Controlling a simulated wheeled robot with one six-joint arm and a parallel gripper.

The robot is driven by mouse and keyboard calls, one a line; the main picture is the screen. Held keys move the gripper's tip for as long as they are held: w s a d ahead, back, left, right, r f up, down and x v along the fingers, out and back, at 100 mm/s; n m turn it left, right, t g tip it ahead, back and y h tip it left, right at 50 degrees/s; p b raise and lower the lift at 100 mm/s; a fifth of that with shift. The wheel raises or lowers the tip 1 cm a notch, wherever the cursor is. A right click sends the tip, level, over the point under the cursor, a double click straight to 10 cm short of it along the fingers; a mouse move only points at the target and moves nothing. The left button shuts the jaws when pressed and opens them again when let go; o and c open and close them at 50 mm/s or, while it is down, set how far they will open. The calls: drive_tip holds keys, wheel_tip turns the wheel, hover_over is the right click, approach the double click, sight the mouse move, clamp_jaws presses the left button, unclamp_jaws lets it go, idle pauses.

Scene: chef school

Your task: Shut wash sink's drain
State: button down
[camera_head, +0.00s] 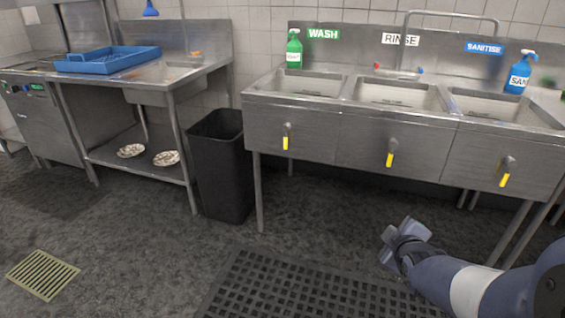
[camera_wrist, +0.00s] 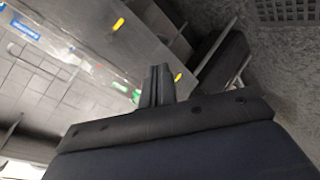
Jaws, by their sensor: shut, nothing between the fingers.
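The wash sink (camera_head: 292,131) is the left basin of a three-basin steel unit, under the green WASH sign (camera_head: 323,34). Its drain lever (camera_head: 286,137) on the front panel has a yellow grip pointing down. In the wrist view, tilted, a yellow grip near the fingertips in the picture looks like the wash drain lever (camera_wrist: 178,77). My gripper (camera_wrist: 158,85) is shut and empty. In the head view my gripper (camera_head: 405,242) is low in front of the unit, right of the wash lever and apart from it. The drain hole is hidden.
Similar levers hang under the rinse sink (camera_head: 391,154) and the sanitise sink (camera_head: 506,174). A black bin (camera_head: 222,165) stands left of the unit, near its left leg. A black grid mat (camera_head: 300,288) lies on the floor in front. The floor between mat and sinks looks clear.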

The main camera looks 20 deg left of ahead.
drive_tip(key=w+a+f+n+t+y+b, duration=0.3)
drive_tip(key=w+a+f+n+y+b, duration=0.3)
drive_tip(key=w+a+f+n+b, duration=0.2)
wheel_tip(320, 180, down, 4)
drive_tip(key=shift+w+a+r+n+t+b, duration=0.35)
drive_tip(key=shift+a+n+b, duration=0.3)
drive_tip(key=shift+a+n, duration=0.4)
drive_tip(key=shift+s+a+f, duration=0.1)
drive_tip(key=shift+a, duration=0.05)
